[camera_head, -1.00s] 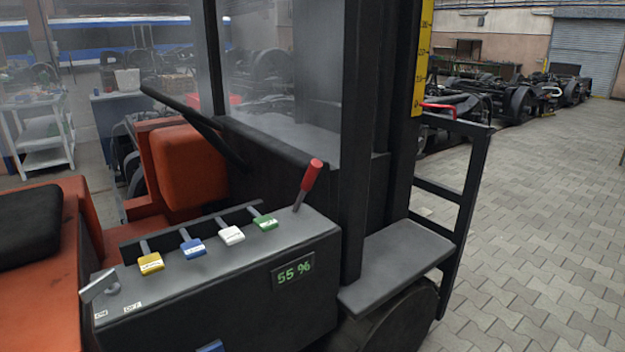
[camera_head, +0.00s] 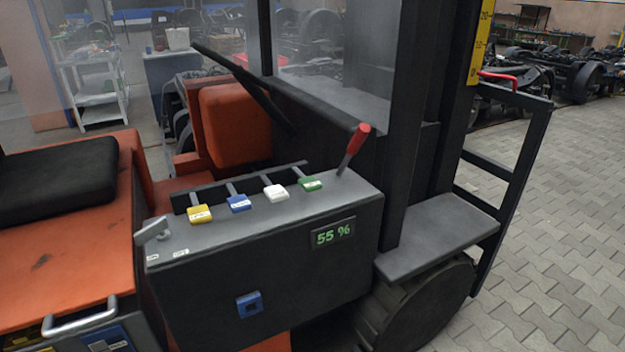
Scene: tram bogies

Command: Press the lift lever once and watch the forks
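The forklift's black control panel (camera_head: 270,268) stands in the middle of the view. On its top are levers with a yellow tag (camera_head: 199,214), a blue tag (camera_head: 239,204), a white tag (camera_head: 275,192) and a green tag (camera_head: 311,184). A red-handled lever (camera_head: 355,147) leans to the right at the panel's far end. The tag writing is too small to read, so I cannot tell which is the lift lever. A black upright frame (camera_head: 518,150) stands at the right by the mast; the forks cannot be made out. Neither gripper is in view.
A green display (camera_head: 333,235) reads 55 %. A small grey key-like handle (camera_head: 152,230) sits at the panel's left end. The black seat (camera_head: 55,180) is at the left. A yellow scale (camera_head: 481,40) is on the mast. Paved floor (camera_head: 575,230) at the right is clear.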

